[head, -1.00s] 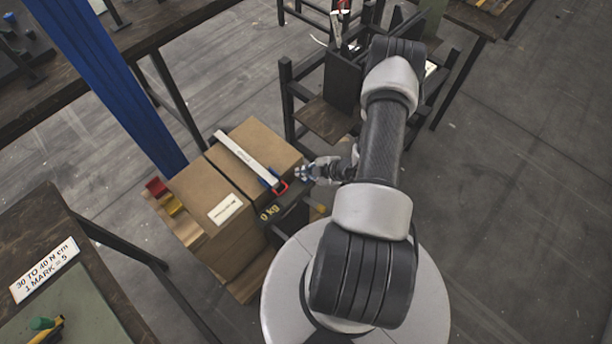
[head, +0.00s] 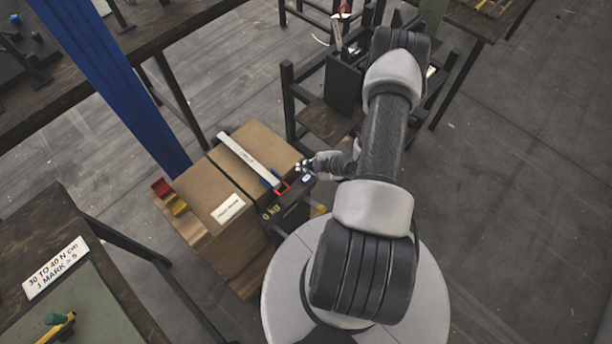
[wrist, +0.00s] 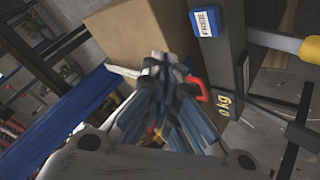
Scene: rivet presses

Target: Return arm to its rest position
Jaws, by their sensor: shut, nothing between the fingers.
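My gripper (head: 303,167) is at the end of my folded arm, pointing left toward the cardboard box in the head view. It is shut and holds nothing. In the wrist view my gripper (wrist: 160,68) shows its blue-grey fingers drawn together, blurred near the tips. My arm (head: 383,140) reaches up from my round base and bends back down behind its upper link, so part of the wrist is hidden.
A blue post (head: 120,90), dark tables and a black stand (head: 345,85) surround. The floor at right is clear.

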